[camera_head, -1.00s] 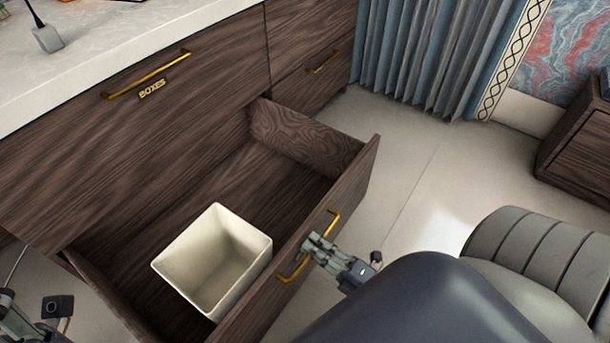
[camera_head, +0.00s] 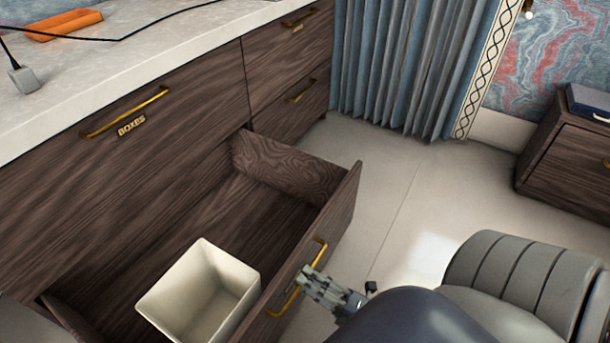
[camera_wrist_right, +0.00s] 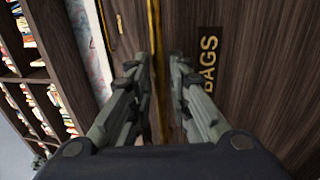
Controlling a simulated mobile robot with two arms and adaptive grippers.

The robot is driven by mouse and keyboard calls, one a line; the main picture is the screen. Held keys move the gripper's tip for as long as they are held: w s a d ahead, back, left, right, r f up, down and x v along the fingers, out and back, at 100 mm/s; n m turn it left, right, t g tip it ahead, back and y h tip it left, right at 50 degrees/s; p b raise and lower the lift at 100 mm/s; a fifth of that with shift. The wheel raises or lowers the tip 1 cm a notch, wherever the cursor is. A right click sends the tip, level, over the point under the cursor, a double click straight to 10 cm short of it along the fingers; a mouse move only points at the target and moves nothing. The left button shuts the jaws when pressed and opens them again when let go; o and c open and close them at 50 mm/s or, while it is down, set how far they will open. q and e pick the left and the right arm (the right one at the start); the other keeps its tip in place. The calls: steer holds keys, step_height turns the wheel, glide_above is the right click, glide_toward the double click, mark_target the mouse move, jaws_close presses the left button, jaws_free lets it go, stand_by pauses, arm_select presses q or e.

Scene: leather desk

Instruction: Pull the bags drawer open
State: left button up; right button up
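The bags drawer (camera_head: 325,225) stands far out from the cabinet, below the drawer labelled BOXES. Its brass handle (camera_head: 318,253) is on the front panel. It also shows in the right wrist view (camera_wrist_right: 154,25), beside the gold BAGS label (camera_wrist_right: 209,65). My left gripper is not in view.
A cream open-topped bin (camera_head: 200,297) sits inside the drawer. A grey ribbed seat (camera_head: 520,275) stands at lower right. Floor (camera_head: 405,190) is free beyond the drawer, towards the curtain (camera_head: 410,65). A dark side cabinet (camera_head: 570,160) stands at right.

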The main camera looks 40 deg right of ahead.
steer(key=v, duration=1)
steer(key=shift+s, duration=0.35)
steer(key=shift+d+f, duration=0.1)
